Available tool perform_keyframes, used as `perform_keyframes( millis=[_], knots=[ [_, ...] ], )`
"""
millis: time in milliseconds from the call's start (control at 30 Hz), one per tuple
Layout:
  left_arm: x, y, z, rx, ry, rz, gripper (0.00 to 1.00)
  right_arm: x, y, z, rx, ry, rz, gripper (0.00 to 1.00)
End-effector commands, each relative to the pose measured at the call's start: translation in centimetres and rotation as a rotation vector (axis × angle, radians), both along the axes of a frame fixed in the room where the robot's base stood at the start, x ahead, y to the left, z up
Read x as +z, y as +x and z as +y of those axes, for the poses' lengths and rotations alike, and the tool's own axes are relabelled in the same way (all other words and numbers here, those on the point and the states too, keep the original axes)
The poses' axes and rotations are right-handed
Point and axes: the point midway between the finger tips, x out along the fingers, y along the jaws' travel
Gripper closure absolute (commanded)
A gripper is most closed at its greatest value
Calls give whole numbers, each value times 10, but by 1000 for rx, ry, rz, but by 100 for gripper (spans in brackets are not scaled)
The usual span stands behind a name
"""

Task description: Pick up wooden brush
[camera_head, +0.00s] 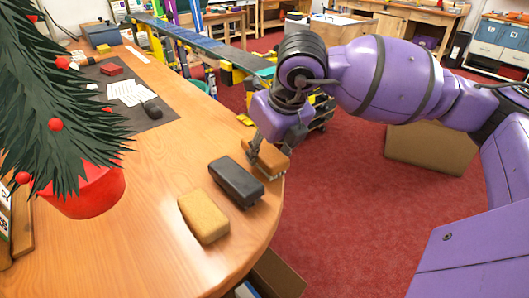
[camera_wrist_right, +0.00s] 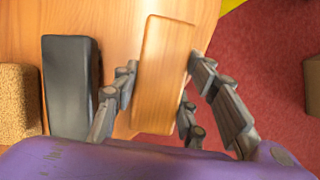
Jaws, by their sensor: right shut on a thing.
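The wooden brush (camera_head: 270,161) is a light wooden block at the right edge of the table, partly covered by my right gripper (camera_head: 257,150) in the head view. In the right wrist view the brush (camera_wrist_right: 166,60) lies lengthwise between the fingers of my right gripper (camera_wrist_right: 160,84), which are shut on its sides. I cannot tell whether it is clear of the tabletop. My left gripper is not in view.
A black eraser-like block (camera_head: 236,183) lies close beside the brush, with a tan sponge-like block (camera_head: 203,215) beyond it. A red-potted tree (camera_head: 88,192) stands at the left. A dark mat (camera_head: 127,97) lies farther back. The table's middle (camera_head: 150,170) is clear.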

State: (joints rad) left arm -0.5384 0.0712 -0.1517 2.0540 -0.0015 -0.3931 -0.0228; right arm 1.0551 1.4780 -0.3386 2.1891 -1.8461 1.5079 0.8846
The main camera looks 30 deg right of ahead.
Motion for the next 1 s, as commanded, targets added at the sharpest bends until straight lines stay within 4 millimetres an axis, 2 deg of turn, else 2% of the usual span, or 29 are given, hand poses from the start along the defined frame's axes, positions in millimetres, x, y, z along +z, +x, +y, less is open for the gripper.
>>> perform_keyframes(
  millis=[167,367,633,733,1000],
  knots=[
    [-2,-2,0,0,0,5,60,7,1,0,0,0,-2,89],
    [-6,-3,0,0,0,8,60,34,2,0,0,1,-7,89],
    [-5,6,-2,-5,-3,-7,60,93,-51,-1,-1,-7,-5,89],
    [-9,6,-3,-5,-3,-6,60,98,-73,-1,-2,-10,2,89],
    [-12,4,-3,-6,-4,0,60,112,-101,3,3,3,1,89]
  ],
)
